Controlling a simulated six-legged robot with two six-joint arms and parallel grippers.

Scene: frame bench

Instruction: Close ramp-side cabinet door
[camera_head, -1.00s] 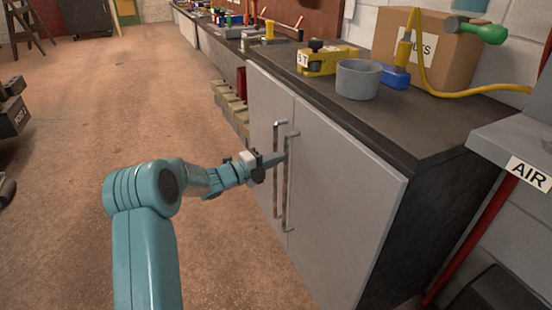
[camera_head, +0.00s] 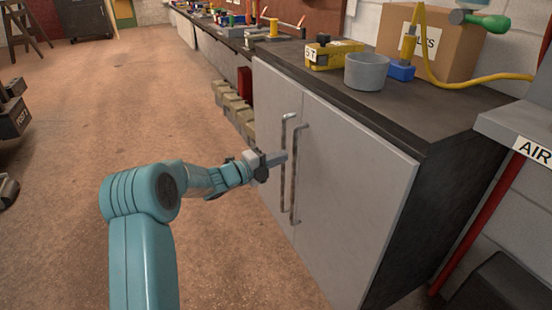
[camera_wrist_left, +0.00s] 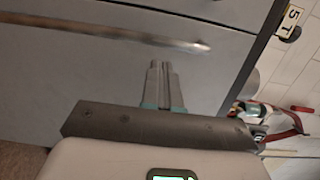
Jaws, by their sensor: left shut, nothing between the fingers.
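The grey cabinet has two doors side by side under a dark worktop, each with a long vertical bar handle. The near, right-hand door (camera_head: 350,200) looks flush or nearly flush with the far, left-hand door (camera_head: 270,125); I cannot tell whether a small gap is left. My left gripper (camera_head: 277,160) is shut and empty, in front of the doors beside the handles (camera_head: 297,175). In the left wrist view the shut fingers (camera_wrist_left: 162,68) point at the grey door surface (camera_wrist_left: 100,75), with a handle bar (camera_wrist_left: 120,35) beyond. Contact cannot be told. My right gripper is out of view.
The worktop (camera_head: 440,115) carries a grey cup (camera_head: 366,72), a yellow tool (camera_head: 330,54) and a cardboard box (camera_head: 455,45). Several beige bins (camera_head: 232,105) stand beyond the cabinet. A grey AIR-labelled unit (camera_head: 515,125) is at the right.

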